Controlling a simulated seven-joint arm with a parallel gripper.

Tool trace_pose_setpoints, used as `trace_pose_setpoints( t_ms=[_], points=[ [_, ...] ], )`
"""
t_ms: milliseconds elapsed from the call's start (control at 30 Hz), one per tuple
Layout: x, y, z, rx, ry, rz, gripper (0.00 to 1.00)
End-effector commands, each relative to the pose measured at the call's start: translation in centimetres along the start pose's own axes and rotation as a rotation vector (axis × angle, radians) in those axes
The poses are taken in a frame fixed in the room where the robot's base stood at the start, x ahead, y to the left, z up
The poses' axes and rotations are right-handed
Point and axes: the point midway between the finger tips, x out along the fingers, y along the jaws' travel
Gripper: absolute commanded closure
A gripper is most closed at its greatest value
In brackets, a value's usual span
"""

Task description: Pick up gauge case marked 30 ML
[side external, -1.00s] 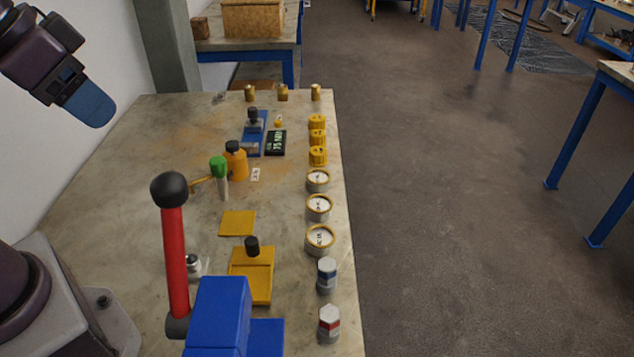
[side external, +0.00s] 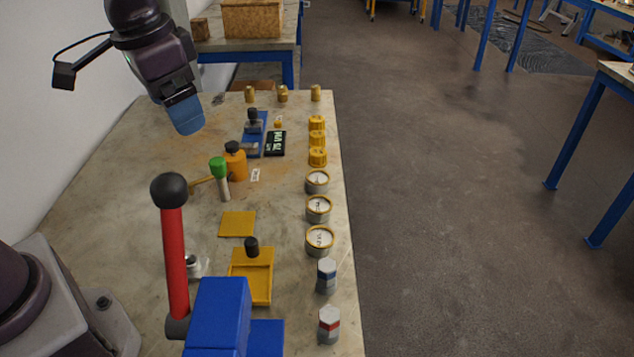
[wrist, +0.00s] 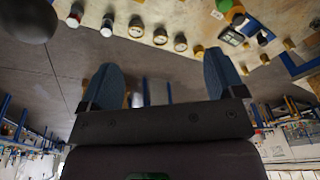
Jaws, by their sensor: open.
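Three round gauge cases with yellow rims and pale faces stand in a row along the table's right edge in the side view: far (side external: 317,181), middle (side external: 318,208) and near (side external: 320,240). Their face markings are too small to read, so I cannot tell which is 30 ML. They also show at the top of the wrist view as near (wrist: 136,27), middle (wrist: 160,36) and far (wrist: 180,42). My gripper (side external: 187,118) is above the table's far left part, left of and well apart from the gauges. In the wrist view its blue fingers (wrist: 162,60) are spread with nothing between them.
A red lever with a black knob (side external: 169,190) rises in the foreground. Yellow caps (side external: 317,140) stand beyond the gauges; two banded grey jars (side external: 327,275) (side external: 329,323) stand nearer. An orange bottle (side external: 236,162) and green-topped tool (side external: 219,170) stand mid-table. The table's left side is mostly clear.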

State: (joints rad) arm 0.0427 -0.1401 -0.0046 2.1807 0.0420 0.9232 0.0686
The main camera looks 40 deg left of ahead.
Motion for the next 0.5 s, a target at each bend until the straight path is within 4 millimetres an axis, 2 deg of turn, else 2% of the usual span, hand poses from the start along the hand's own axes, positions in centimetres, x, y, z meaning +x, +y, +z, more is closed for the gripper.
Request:
trace_pose_setpoints(
  t_ms=[33,100,267,500],
  points=[
    [1.2,-0.1,-1.8,0.046,-0.034,-0.004,0.12],
    [2.7,-0.2,-4.2,0.12,-0.069,-0.008,0.12],
    [7.1,-0.3,-9.4,0.325,-0.144,-0.015,0.12],
    [15.8,-0.3,-15.9,0.702,-0.241,-0.012,0.12]
  ],
)
